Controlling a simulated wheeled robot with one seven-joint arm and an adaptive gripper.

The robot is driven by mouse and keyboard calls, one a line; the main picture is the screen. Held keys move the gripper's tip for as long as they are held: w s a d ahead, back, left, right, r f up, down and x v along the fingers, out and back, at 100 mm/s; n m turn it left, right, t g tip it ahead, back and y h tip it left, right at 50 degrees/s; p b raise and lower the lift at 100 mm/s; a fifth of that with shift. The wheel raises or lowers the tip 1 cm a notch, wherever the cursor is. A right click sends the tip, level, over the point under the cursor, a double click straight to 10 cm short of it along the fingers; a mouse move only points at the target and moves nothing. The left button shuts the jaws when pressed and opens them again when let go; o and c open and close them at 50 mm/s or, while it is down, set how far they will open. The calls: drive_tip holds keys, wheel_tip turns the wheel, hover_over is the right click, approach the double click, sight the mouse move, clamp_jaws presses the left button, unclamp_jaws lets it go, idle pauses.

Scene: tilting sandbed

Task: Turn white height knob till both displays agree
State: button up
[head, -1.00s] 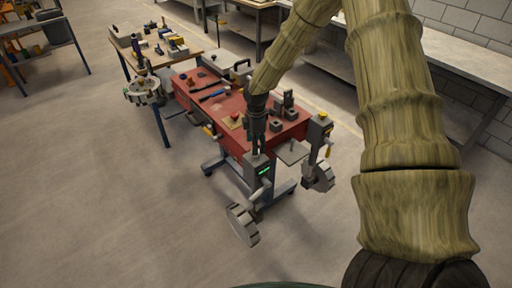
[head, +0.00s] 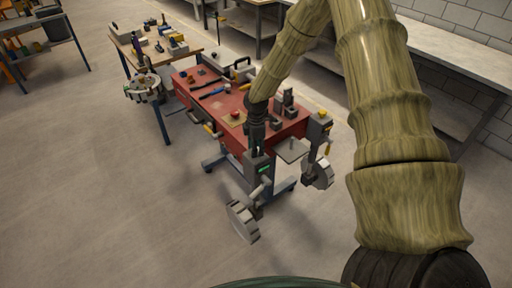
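A pale grey-white scalloped knob (head: 242,222) hangs low on a crank at the near end of the red cart (head: 222,108). A second similar knob (head: 318,174) sits at the cart's right corner. I cannot tell which is the height knob. A grey box with a small green-lit display (head: 264,168) is above the near knob; its digits are too small to read. No second lit display can be made out. My gripper (head: 256,146) points down just above or in front of that box, above the near knob. Its fingers are too small and dark to judge.
A yellow-topped box (head: 320,122) stands above the right knob, with a small grey plate (head: 292,150) beside it. Tools and blocks cover the cart top. A tool bench (head: 178,52) is behind on the left. Floor (head: 90,190) at left is clear.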

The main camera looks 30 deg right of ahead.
drive_tip(key=shift+c, duration=0.6)
drive_tip(key=shift+m, duration=0.3)
drive_tip(key=m+b, duration=0.1)
drive_tip(key=m, duration=0.1)
drive_tip(key=shift+m, duration=0.3)
drive_tip(key=m+b, duration=0.2)
drive_tip(key=m, duration=0.8)
drive_tip(key=shift+w+b, duration=0.1)
drive_tip(key=shift+b, duration=0.3)
drive_tip(key=shift+m+b, duration=0.35)
drive_tip(key=shift+m, duration=1.95)
drive_tip(key=shift+r, duration=0.1)
